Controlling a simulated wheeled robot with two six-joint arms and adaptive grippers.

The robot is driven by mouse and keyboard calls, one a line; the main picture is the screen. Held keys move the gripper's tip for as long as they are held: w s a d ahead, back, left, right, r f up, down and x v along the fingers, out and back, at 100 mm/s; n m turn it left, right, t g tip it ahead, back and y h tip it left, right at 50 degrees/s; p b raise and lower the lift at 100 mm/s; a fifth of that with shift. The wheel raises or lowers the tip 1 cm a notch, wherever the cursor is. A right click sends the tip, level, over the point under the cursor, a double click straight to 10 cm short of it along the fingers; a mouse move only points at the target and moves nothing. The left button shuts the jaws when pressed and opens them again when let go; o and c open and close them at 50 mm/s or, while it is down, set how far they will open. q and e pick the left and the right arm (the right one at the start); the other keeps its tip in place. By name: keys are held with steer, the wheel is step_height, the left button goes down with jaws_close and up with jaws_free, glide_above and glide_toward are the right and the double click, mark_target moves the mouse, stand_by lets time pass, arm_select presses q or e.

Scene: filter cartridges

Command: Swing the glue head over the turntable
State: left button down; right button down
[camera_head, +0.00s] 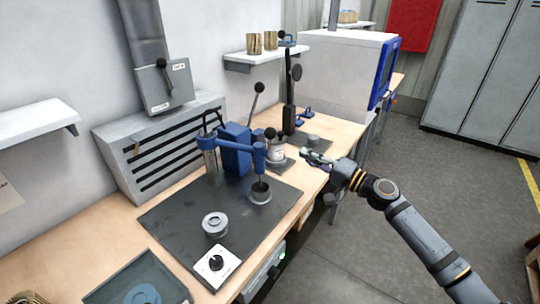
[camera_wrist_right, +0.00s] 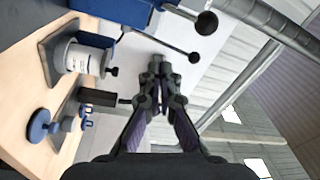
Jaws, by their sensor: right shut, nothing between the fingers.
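A round grey piece (camera_head: 215,224), seemingly the turntable, sits on the mat in front and to the left of the nozzle. My right gripper (camera_head: 310,156) is shut and empty, right of the glue head and apart from it, near the bench's right edge. In the right wrist view its closed fingers (camera_wrist_right: 159,72) show, with part of a blue body (camera_wrist_right: 118,10) at the top. My left gripper is not in view.
A white container in a holder (camera_head: 277,152) stands between my right gripper and the glue head. A black lever press (camera_head: 289,95) stands behind. A knob box (camera_head: 216,264) is at the mat's front. A grey vented box (camera_head: 150,160) stands behind the mat.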

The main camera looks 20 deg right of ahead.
steer(key=r+p+x, duration=0.1)
steer(key=p+x, duration=0.5)
steer(key=x, duration=0.4)
steer(key=s+a+f, duration=0.1)
steer(key=s+a+f+p, duration=0.1)
steer(key=s, duration=0.1)
steer(key=shift+s, duration=0.15)
steer(key=shift+f, duration=0.1)
